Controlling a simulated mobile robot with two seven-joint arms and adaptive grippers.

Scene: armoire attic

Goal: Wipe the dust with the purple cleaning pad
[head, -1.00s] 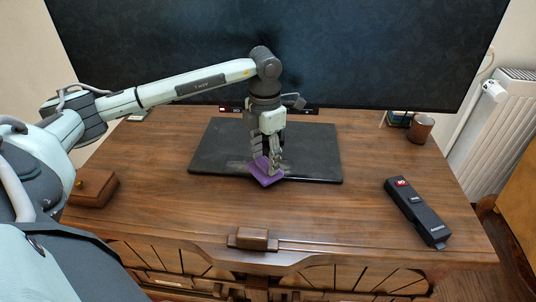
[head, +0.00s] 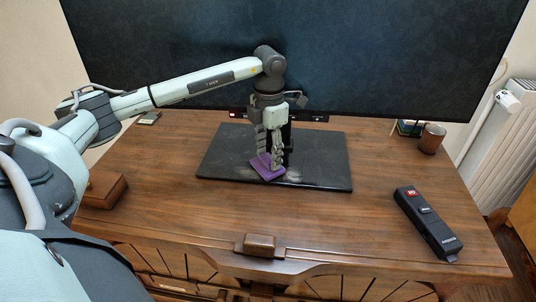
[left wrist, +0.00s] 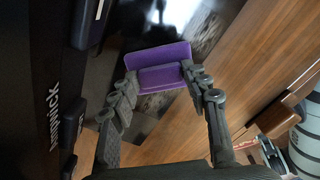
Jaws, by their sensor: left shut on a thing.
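The purple cleaning pad (head: 267,167) is held in my left gripper (head: 269,158), low over the front part of the black TV stand base (head: 325,165). I cannot tell for sure whether the pad touches the base. In the left wrist view the pad (left wrist: 160,66) sits between the two fingertips of my left gripper (left wrist: 158,82). Pale dust (head: 292,178) shows on the black base close to the pad. A greyish patch on the base also shows in the left wrist view (left wrist: 172,14). My right gripper is not in view.
A large dark TV screen (head: 400,55) rises behind the base. A black device with a red label (head: 428,224) lies at the right. A brown cup (head: 432,138) stands at the back right, and a wooden box (head: 103,190) at the left.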

